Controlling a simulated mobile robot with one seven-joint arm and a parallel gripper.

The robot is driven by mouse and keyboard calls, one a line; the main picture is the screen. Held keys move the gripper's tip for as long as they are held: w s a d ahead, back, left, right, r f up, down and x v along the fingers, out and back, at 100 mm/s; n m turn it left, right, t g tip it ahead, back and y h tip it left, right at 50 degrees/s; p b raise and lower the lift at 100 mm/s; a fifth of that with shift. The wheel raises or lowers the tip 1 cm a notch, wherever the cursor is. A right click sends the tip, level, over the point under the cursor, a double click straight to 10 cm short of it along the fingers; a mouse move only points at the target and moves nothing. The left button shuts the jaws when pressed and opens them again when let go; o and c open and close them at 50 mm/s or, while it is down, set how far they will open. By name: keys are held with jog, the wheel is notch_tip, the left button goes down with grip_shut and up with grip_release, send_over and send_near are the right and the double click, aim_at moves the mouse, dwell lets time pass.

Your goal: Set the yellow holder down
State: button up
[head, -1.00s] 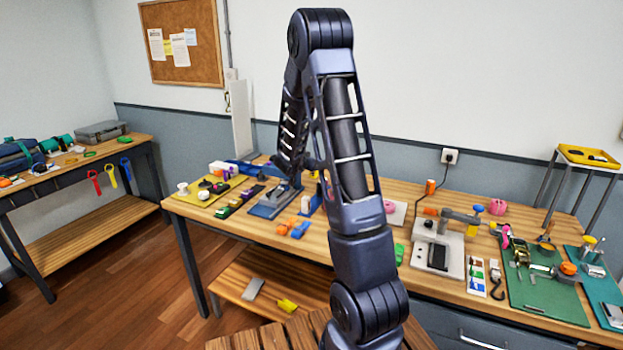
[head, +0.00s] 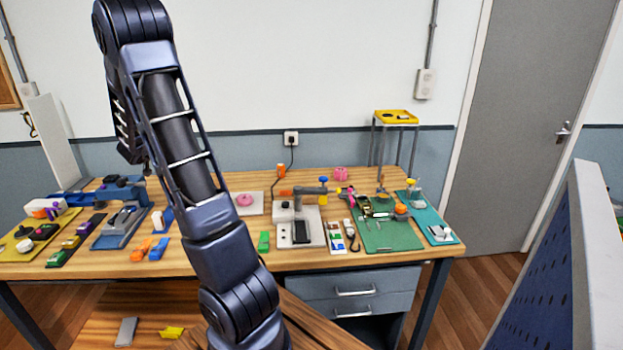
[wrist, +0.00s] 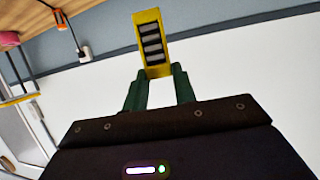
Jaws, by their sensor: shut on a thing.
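The yellow holder (wrist: 140,40) shows in the wrist view as an upright yellow frame with several grey slots on a dark middle. My gripper (wrist: 158,78) has its two green fingers shut on the holder's lower end. The wall lies behind the holder in that view, and nothing is seen touching its far end. In the head view my arm rises in front of the bench, and the gripper and the held holder are hidden behind it or too unclear to make out.
The wooden bench (head: 290,262) carries a yellow mat (head: 22,246), a grey fixture (head: 300,232), a green mat (head: 392,238) and a teal mat (head: 437,222). A yellow tray (head: 396,117) tops a stand at the back right. A blue perforated panel (head: 540,285) stands at the right.

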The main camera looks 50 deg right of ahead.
jog(key=s+d+m+g+h, duration=0.15)
jog(key=d+m+g, duration=0.25)
jog(key=d, duration=1.5)
jog(key=s+d+m+g, duration=0.3)
jog(key=s+d, duration=0.5)
jog(key=d, duration=0.5)
jog(key=s+d+m+g, duration=0.25)
jog(key=s+d, duration=0.45)
jog(key=d, duration=0.6)
jog(key=s+d+m+g, duration=0.2)
jog(key=s+d+g, duration=0.2)
jog(key=s+d, duration=0.65)
jog(key=shift+t, duration=0.25)
jog(key=w+f, duration=0.1)
jog(key=f, duration=0.6)
jog(key=w+d+f, duration=0.1)
jog(key=f, duration=0.5)
jog(key=d+f, duration=0.1)
jog(key=f, duration=0.6)
jog(key=shift+w+d+f, duration=0.25)
jog(key=shift+w+f, duration=0.05)
jog(key=shift+w, duration=0.1)
jog(key=shift+f, duration=0.2)
jog(key=o, duration=1.1)
jog(key=shift+c, duration=0.2)
jog(key=shift+r, duration=0.1)
jog(key=shift+a+r, duration=0.1)
jog(key=v, duration=1.2)
